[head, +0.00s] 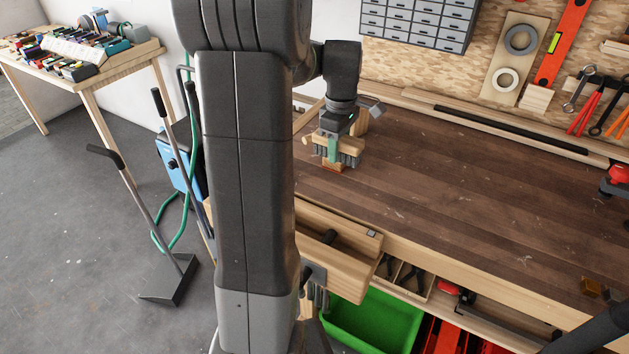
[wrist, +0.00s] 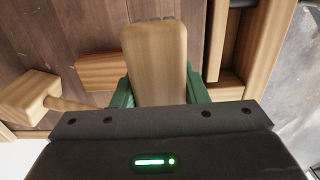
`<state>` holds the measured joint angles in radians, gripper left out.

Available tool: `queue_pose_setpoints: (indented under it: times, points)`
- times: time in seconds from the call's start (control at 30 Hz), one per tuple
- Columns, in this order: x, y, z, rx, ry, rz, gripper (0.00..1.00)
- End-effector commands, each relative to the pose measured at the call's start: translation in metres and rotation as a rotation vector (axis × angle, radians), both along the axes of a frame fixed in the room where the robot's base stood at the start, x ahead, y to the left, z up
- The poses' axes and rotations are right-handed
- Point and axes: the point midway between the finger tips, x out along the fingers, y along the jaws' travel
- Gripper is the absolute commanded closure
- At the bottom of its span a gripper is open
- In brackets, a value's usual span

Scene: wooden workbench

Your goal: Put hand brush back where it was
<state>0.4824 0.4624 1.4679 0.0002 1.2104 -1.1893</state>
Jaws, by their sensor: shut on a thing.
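The hand brush (head: 348,147) has a pale wooden body and dark bristles pointing down. My gripper (head: 333,152), with green fingers, is shut on it over the back left part of the workbench (head: 440,180). In the wrist view the brush's wooden body (wrist: 155,60) lies between the green fingers, and dark bristle tips barely show at its far end. Whether the bristles touch the bench top I cannot tell.
A small wooden block (wrist: 103,70) lies beside the brush. A wooden vise (head: 345,255) is at the bench's front left, above a green bin (head: 375,325). A long dark bar (head: 510,130) lies along the back edge. The middle of the bench is clear.

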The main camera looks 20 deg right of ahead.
Motion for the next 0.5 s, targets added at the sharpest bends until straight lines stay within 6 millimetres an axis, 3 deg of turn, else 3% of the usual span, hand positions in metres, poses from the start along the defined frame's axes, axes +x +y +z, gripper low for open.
queue_pose_setpoints:
  times: [0.2, 0.5]
  points:
    - [-0.001, 0.000, -0.041, 0.003, 0.005, -0.001, 0.78]
    - [-0.001, 0.000, -0.069, 0.002, 0.004, 0.000, 0.78]
